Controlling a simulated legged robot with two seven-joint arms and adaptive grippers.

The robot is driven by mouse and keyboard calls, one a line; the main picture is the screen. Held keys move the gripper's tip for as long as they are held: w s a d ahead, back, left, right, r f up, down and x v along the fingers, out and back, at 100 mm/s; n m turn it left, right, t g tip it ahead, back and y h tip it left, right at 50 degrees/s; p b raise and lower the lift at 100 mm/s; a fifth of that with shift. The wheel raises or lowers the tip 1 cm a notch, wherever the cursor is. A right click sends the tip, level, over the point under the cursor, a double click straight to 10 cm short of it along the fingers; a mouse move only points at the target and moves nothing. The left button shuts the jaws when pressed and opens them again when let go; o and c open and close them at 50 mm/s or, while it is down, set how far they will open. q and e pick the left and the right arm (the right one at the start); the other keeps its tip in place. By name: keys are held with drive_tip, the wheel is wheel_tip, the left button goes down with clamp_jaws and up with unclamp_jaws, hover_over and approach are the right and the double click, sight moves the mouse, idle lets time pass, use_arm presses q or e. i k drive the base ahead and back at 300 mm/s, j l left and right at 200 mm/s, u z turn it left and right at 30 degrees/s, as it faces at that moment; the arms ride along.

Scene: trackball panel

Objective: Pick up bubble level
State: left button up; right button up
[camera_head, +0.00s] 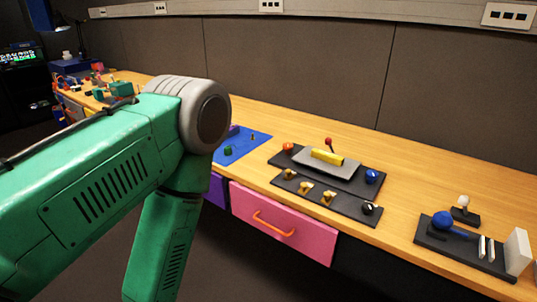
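A yellow bar (327,157), which looks like the bubble level, lies on a raised grey plate (305,165) on a dark panel (362,188) on the bench. It is too small to make out a vial. My green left arm fills the left side of the view, with its elbow in front of the bench and its forearm pointing down. Its gripper is out of the picture below. My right arm and gripper do not show.
The panel also carries a red ball (288,146), a red-topped stick (329,142) and a blue ball (372,176). A strip with several brass knobs (306,188) lies in front. A pink drawer (275,226) is below. Another panel (465,248) stands right.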

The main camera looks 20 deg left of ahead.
sight(338, 160)
drive_tip(key=u, duration=0.3)
drive_tip(key=i+j+z, duration=0.25)
drive_tip(key=i+j, duration=0.15)
drive_tip(key=i+j+z, duration=0.25)
drive_tip(key=i+j, duration=0.2)
drive_tip(key=i, duration=0.05)
